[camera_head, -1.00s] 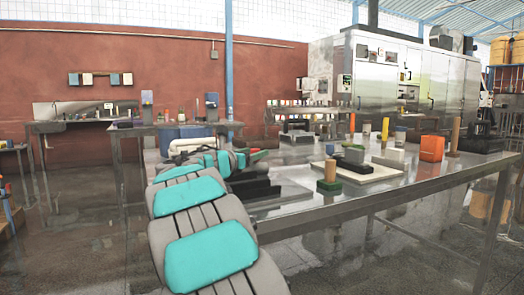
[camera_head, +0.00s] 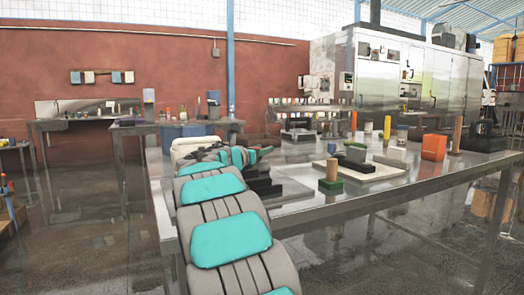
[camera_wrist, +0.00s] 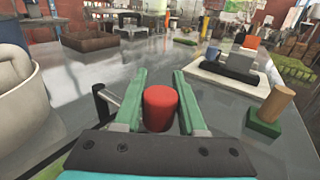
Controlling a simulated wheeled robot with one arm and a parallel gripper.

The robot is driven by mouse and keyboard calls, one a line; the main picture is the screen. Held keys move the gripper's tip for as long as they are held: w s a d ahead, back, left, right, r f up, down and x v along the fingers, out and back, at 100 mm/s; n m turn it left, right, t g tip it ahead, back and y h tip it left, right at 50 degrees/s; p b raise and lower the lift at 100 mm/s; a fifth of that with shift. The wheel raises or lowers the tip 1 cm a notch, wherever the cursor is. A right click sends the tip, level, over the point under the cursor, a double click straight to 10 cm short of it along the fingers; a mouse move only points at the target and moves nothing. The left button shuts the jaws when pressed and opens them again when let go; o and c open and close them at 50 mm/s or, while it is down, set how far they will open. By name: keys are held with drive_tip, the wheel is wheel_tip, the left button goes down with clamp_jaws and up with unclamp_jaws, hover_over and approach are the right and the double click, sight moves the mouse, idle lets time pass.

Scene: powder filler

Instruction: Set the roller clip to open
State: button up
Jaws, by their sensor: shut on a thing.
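In the wrist view, my gripper (camera_wrist: 160,76) has its two green fingers on either side of a red round knob (camera_wrist: 160,108) and is shut on it. A dark bar with a metal rod (camera_wrist: 106,101) shows just left of the left finger. I cannot make out the roller clip as a separate part, nor tell whether the red knob belongs to it. What lies below the knob is hidden by my gripper. In the head view, my own arm covers most of the gripper area.
A grey rounded vessel (camera_wrist: 30,85) stands close on the left in the wrist view. A wooden peg on a green base (camera_wrist: 270,112) stands at right, with a white tray (camera_wrist: 205,74) behind it. An orange container (camera_head: 433,147) stands farther along the table (camera_head: 330,215).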

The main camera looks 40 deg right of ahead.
clamp_jaws()
idle(0.9)
